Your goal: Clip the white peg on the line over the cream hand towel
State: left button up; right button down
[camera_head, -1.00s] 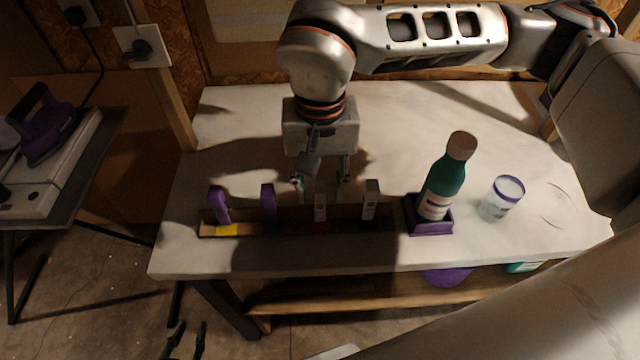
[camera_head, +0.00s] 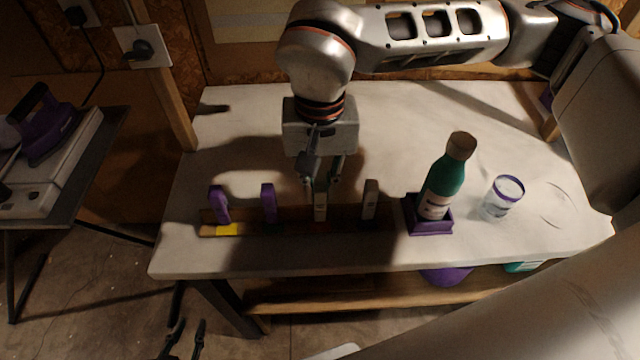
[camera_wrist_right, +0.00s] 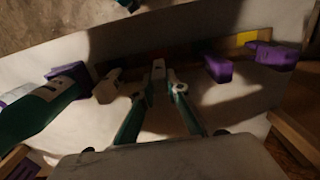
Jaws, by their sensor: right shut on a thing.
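My right gripper (camera_head: 322,195) points down at a long wooden rack (camera_head: 345,227) on the bench. It is shut on a white peg (camera_head: 320,212) standing in the rack. That peg also shows between the fingertips in the right wrist view (camera_wrist_right: 158,68). A second whitish peg (camera_head: 370,199) stands just to its right, apart from the fingers. Two purple pegs (camera_head: 219,203) (camera_head: 268,202) stand to the left. My left gripper (camera_head: 184,342) hangs low at the bottom edge, its fingers apart and empty. No line or cream hand towel shows in these frames.
A green bottle (camera_head: 443,180) stands in a purple holder (camera_head: 429,222) right of the rack, beside a clear purple-rimmed cup (camera_head: 502,198).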

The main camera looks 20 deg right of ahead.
pick_arm(q)
jog(key=shift+r, duration=0.1)
pick_arm(e)
jog(key=shift+r, duration=0.15)
